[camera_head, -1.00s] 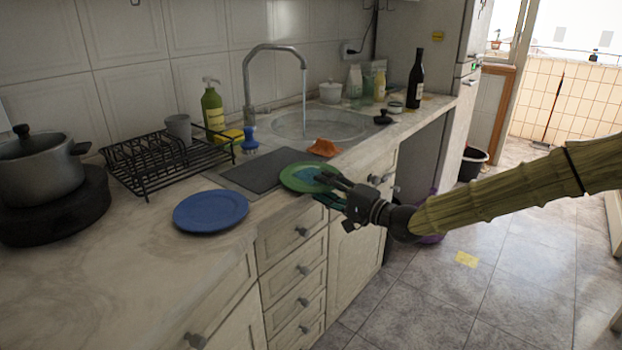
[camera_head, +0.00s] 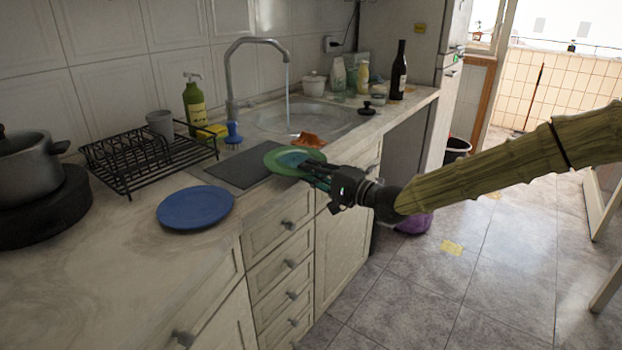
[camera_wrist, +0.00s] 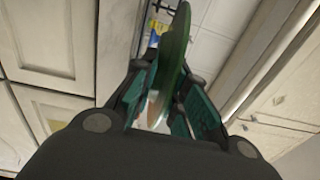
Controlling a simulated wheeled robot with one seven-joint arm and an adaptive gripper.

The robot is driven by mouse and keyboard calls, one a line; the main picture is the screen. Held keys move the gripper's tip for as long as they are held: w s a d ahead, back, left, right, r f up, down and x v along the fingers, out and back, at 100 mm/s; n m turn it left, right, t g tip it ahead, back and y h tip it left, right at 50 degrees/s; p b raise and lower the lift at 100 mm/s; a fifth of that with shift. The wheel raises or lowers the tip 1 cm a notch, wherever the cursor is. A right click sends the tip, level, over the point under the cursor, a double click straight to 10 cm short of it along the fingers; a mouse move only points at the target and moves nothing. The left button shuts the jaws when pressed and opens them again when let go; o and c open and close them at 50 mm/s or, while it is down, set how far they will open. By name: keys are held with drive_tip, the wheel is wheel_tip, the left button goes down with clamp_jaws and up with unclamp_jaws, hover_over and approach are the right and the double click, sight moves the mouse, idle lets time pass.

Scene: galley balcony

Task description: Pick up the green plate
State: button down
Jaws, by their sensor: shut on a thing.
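The green plate (camera_head: 283,157) is at the counter's front edge, to the right of the dark mat, in the head view. My gripper (camera_head: 312,171) is at the plate's near right rim. In the wrist view the plate (camera_wrist: 178,50) shows edge-on between the two fingers of my gripper (camera_wrist: 165,100), which are shut on its rim. The plate looks close to level; I cannot tell whether it is clear of the counter.
A blue plate (camera_head: 196,208) lies on the counter to the left. A black dish rack (camera_head: 135,160), a running faucet (camera_head: 232,80), an orange cloth-like item (camera_head: 308,140) and a green bottle (camera_head: 194,105) are behind. Drawers with knobs (camera_head: 290,264) are below the counter edge.

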drive_tip(key=s+d+r, duration=0.1)
drive_tip(key=s+r, duration=0.1)
drive_tip(key=s, duration=1.3)
drive_tip(key=d+f+m+t+h, duration=0.2)
drive_tip(key=d+f+t+h, duration=0.1)
drive_tip(key=d+f, duration=0.65)
drive_tip(key=d+f+m+t+h, duration=0.25)
drive_tip(key=d+f, duration=0.45)
drive_tip(key=f, duration=0.6)
wheel_tip(320, 180, up, 7)
drive_tip(key=p, duration=1.6)
drive_tip(key=shift+s+d+f, duration=0.15)
drive_tip(key=shift+s+d, duration=0.25)
